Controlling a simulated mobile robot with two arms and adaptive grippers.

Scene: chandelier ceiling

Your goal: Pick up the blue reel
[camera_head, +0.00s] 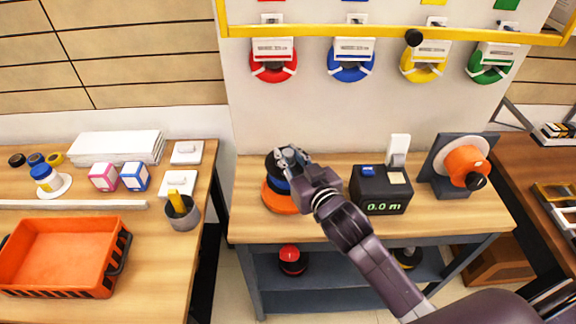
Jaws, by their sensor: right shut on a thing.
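The blue reel (281,184) shows as a blue band under a dark top, at the left of the middle bench. It is above an orange round base (277,202); I cannot tell whether it touches the base. My right gripper (285,160) is at the top of the reel and shut on it, hiding part of it. My right arm reaches in from the lower right. My left gripper is not in view.
A black meter box (382,190) reading 0.0 m and an orange spool on a stand (461,166) are right of the reel. Coloured coils hang on the wall, including a blue coil (351,69). An orange tray (62,257) is on the left bench.

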